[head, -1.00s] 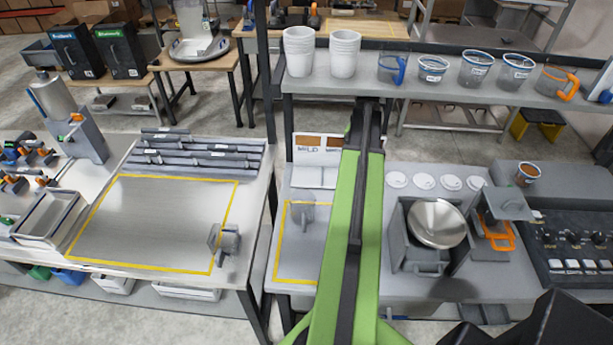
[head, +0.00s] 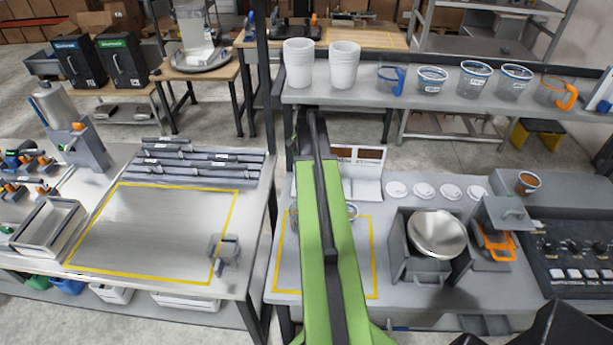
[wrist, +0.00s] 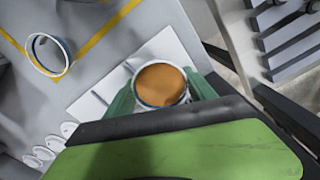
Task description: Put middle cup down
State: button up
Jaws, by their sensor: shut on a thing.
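My gripper (wrist: 162,92) has its green fingers closed on either side of a cup (wrist: 160,84) with orange-brown contents. I see the held cup from above in the wrist view; its height over the table is unclear. In the head view my own arm hides the gripper and this cup. A second, blue-rimmed cup (wrist: 49,54) stands on the grey table at left in the wrist view, apart from my gripper. A cup rim (head: 352,211) shows just right of my arm in the head view, inside the yellow outline (head: 373,262).
A white stand (head: 366,180) with brown windows is behind the outlined area. To the right are white lids (head: 424,191), a grey unit with a steel bowl (head: 437,233), and a brown-filled cup (head: 528,183). The shelf (head: 365,92) above holds stacked white cups and blue-rimmed cups.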

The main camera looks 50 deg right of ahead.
notch_tip(320, 180, down, 4)
jog(key=b, duration=0.4)
jog(key=shift+w, duration=0.1)
jog(key=shift+r, duration=0.25)
jog(key=shift+f, duration=0.15)
jog(key=o, duration=1.7)
notch_tip(320, 180, up, 8)
jog(key=p, duration=0.8)
jog(key=shift+f, duration=0.1)
